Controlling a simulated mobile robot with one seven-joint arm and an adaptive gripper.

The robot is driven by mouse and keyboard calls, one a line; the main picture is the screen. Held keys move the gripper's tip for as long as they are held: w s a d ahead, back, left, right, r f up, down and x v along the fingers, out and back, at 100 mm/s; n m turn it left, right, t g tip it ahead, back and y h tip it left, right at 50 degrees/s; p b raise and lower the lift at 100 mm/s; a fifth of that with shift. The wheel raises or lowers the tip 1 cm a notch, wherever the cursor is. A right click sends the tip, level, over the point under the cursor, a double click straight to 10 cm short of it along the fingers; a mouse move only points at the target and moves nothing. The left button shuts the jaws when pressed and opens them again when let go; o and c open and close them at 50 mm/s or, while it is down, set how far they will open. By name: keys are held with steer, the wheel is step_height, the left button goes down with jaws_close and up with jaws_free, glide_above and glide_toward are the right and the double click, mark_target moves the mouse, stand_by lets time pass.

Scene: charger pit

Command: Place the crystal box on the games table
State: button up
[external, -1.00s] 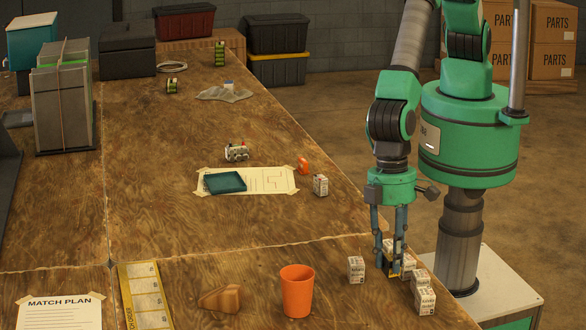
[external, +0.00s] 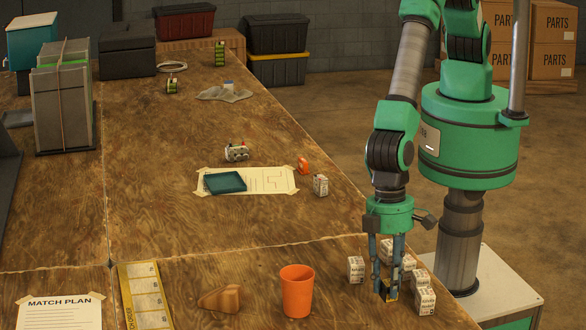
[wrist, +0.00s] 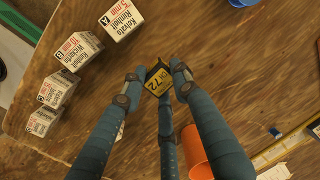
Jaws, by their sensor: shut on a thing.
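A small dark box with a yellow label reading "CH 72" (wrist: 155,79) is between the fingertips of my gripper (wrist: 154,88) in the wrist view; I take it for the crystal box. In the external view my gripper (external: 389,287) points down at the near right of the wooden table (external: 190,240), with the box's yellow part (external: 393,293) showing low between the fingers. The fingers are shut on the box. I cannot tell whether its bottom touches the wood. I cannot tell from any marking which surface is the games table.
Several white labelled boxes stand close around my gripper, one on its left (external: 355,270) and one on its right (external: 425,300). An orange cup (external: 297,292) stands further left. The table's middle has bare wood.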

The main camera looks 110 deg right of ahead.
mark_target(388, 295)
steer(key=shift+f, duration=1.8)
steer(key=shift+f+b, duration=0.2)
steer(key=shift+b, duration=0.1)
steer(key=o, duration=0.9)
steer(key=shift+o, duration=0.2)
steer(key=shift+r, duration=0.15)
steer(key=r, duration=0.4)
steer(key=d+r+p, duration=0.1)
steer(key=r, duration=0.7)
steer(key=shift+d, duration=0.35)
